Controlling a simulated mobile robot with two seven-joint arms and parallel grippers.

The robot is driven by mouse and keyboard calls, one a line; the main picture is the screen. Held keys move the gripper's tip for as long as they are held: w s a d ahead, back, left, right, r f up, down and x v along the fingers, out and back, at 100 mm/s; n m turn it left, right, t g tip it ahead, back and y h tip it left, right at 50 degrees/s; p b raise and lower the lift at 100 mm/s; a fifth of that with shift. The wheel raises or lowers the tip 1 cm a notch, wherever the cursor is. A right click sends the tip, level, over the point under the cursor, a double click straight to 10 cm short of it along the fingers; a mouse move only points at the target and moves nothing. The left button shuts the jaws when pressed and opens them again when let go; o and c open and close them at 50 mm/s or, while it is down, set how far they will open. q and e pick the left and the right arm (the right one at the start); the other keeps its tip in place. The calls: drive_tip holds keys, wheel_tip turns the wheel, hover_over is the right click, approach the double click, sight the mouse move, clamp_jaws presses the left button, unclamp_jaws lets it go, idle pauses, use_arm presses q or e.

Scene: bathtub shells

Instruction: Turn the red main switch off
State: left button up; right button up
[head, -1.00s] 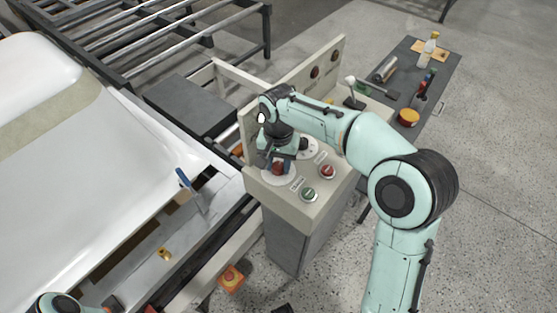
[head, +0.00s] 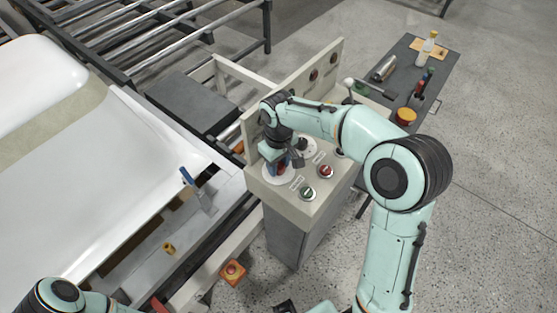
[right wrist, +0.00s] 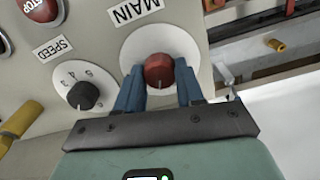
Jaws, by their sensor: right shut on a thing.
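The red main switch (right wrist: 158,70) is a round red knob on a white disc beside the MAIN label (right wrist: 136,10) in the right wrist view. My right gripper (right wrist: 159,76) has its blue fingers on both sides of the knob and is shut on it. In the head view my right gripper (head: 281,167) is over the panel's near left corner and mostly hides the switch.
The control panel (head: 309,208) also carries a red stop button (head: 325,171), a green button (head: 307,193) and a black speed dial (right wrist: 83,95). A white tub shell (head: 60,200) lies left. A dark table (head: 425,75) with tools and bottles stands behind.

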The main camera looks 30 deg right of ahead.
use_arm(q)
drive_tip(key=shift+w+r+p, duration=0.5)
drive_tip(key=shift+r, duration=0.25)
use_arm(e)
drive_tip(key=shift+n, duration=2.2)
drive_tip(key=o, duration=1)
drive_tip(key=shift+o, duration=0.2)
use_arm(q)
drive_tip(key=shift+w+r+p, duration=0.95)
drive_tip(key=shift+r, duration=0.25)
use_arm(e)
wheel_tip(320, 180, up, 14)
drive_tip(key=shift+f, duration=0.25)
